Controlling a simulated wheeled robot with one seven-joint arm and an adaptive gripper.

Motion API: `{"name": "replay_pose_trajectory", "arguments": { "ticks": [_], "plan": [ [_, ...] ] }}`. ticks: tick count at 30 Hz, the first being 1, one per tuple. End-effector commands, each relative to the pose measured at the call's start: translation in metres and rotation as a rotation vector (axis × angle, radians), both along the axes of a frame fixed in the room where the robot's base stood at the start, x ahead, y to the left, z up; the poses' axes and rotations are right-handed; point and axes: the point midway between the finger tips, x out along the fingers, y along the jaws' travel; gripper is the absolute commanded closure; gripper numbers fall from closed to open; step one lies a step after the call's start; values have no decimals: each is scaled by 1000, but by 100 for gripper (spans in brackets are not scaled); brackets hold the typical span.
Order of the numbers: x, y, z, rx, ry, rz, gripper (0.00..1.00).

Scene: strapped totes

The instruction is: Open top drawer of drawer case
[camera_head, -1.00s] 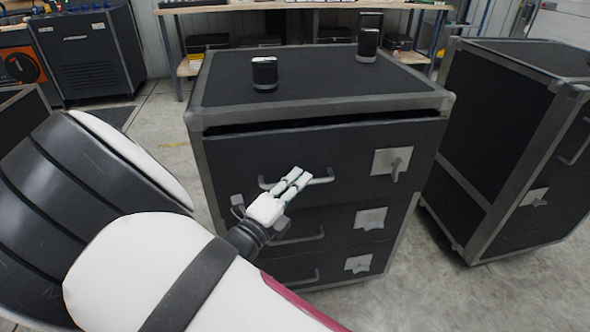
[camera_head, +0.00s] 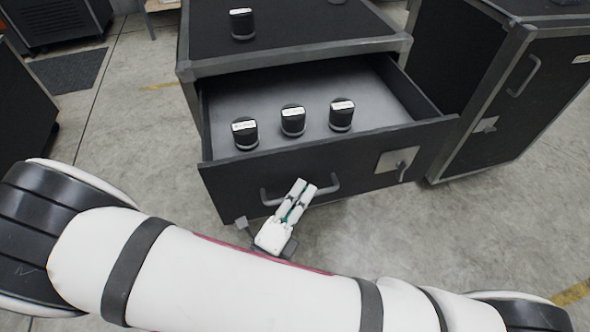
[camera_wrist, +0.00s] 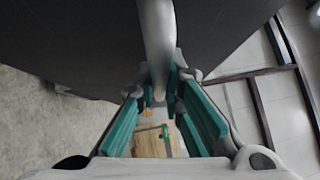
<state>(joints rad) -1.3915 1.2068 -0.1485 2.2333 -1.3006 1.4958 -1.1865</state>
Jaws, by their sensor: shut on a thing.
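The drawer case (camera_head: 300,58) is black with grey metal edges. Its top drawer (camera_head: 228,181) is pulled well out, and its grey inside shows. The drawer's grey bar handle (camera_head: 334,183) runs across its front, with a square latch plate (camera_head: 397,160) to the right. My gripper (camera_head: 302,186) is at the middle of the handle, shut on it. In the wrist view the handle (camera_wrist: 157,45) runs down between the teal-padded fingers. The lower drawers are hidden behind the open drawer and my arm.
Several black canisters with white labels, such as this one (camera_head: 293,120), stand in the drawer. Another canister (camera_head: 242,24) stands on the case top. A second black case (camera_head: 497,85) stands close on the right. Bare concrete floor (camera_head: 130,130) lies to the left.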

Motion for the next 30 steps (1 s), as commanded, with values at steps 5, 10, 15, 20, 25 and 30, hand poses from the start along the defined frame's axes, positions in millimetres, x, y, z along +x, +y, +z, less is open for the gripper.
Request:
{"name": "replay_pose_trajectory", "arguments": {
  "ticks": [5,10,15,20,25,30],
  "plan": [
    [-27,-7,0,1,4,1,100],
    [-40,-11,0,3,3,2,100],
    [-46,-12,-1,3,2,2,100],
    [-46,-12,-2,5,3,2,100],
    [-46,-12,-2,5,3,2,100],
    [-46,-12,-1,3,2,2,70]
  ]
}}
